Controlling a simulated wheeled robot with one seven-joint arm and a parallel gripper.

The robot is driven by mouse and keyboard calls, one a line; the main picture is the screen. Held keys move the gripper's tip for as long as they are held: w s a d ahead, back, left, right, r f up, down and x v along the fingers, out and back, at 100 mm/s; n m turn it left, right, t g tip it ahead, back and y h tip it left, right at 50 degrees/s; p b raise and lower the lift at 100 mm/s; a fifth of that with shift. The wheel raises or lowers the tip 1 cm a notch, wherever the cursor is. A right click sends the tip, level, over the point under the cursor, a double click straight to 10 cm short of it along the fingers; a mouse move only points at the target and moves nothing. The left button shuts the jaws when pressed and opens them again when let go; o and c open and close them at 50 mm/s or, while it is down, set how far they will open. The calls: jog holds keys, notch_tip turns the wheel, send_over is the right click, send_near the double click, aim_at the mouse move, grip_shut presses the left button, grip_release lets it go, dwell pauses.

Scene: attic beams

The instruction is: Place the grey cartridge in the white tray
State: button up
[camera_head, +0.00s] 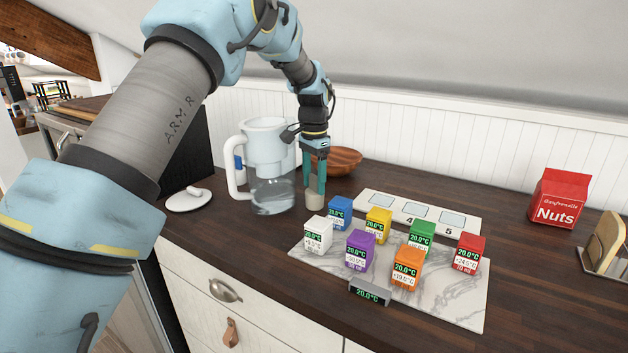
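My gripper (314,186) points straight down just right of the water pitcher. Its teal fingers flank a small grey-beige cylinder, the grey cartridge (315,202), and appear shut on its upper part. The cartridge is upright; I cannot tell whether its lower end touches the counter. A flat white tray-like panel (388,203) with light square fields and printed numbers lies at the back, right of the gripper. Its left part is partly hidden by the coloured cubes. I cannot tell for sure that this panel is the white tray.
The clear pitcher (272,190) with white handle stands left of the gripper, its white lid (188,201) on the counter. A wooden bowl (345,160) is behind. Several coloured cubes with displays stand on a marble board (460,305). A red Nuts carton (560,198) stands right.

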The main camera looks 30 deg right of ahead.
jog(key=shift+o, duration=1.2)
jog(key=shift+r, duration=0.1)
